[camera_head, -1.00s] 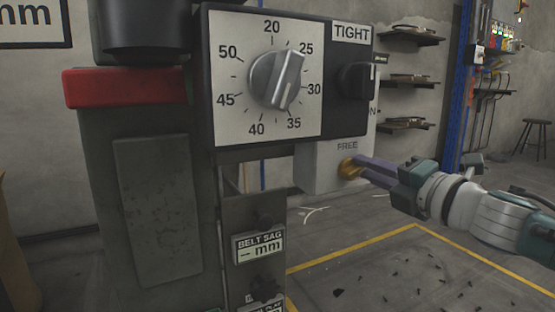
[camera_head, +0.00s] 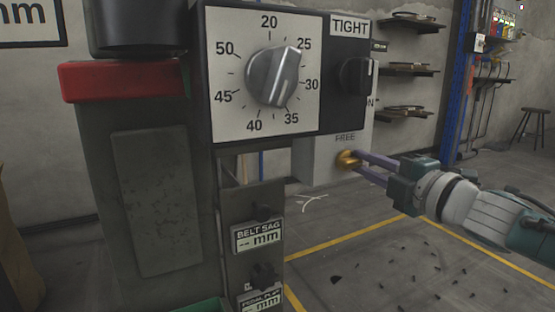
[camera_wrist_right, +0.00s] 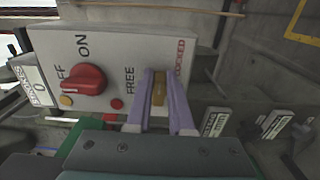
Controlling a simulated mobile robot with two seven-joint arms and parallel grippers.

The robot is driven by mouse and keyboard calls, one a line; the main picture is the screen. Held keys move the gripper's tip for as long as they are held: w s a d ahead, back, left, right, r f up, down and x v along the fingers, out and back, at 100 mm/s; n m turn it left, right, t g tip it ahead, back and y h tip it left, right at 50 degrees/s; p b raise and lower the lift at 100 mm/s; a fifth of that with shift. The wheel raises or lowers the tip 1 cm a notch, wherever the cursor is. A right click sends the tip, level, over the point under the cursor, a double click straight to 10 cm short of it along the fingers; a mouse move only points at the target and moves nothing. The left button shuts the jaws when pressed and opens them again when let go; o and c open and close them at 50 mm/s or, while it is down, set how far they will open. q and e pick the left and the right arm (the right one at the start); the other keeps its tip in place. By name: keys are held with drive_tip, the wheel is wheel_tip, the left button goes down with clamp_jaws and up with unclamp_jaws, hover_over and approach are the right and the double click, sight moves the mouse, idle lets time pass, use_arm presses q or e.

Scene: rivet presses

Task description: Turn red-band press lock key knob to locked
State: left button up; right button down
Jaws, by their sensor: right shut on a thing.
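The press with the red band (camera_head: 125,80) stands at the left in the head view. The brass lock key knob (camera_head: 347,159) sits on the white switch box (camera_head: 312,170), just below the word FREE. My right gripper (camera_head: 358,161) comes from the right and is shut on the knob. In the right wrist view the knob (camera_wrist_right: 159,88) is between the two purple fingers (camera_wrist_right: 159,98), with FREE on its left and LOCKED on its right. The fingers partly hide it, and its exact pointing is hard to tell. My left gripper is not in view.
The dial box (camera_head: 265,75) with its grey dial knob and TIGHT switch (camera_head: 355,77) is above the gripper. A red ON/OFF knob (camera_wrist_right: 85,78) is beside the key knob. Label plates (camera_head: 257,239) are lower down. The floor at right looks open.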

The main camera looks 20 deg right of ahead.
drive_tip(key=c, duration=0.8)
unclamp_jaws()
drive_tip(key=shift+s, duration=0.1)
drive_tip(key=s+p, duration=0.4)
drive_tip(key=s, duration=0.5)
drive_tip(key=shift+s+d, duration=0.35)
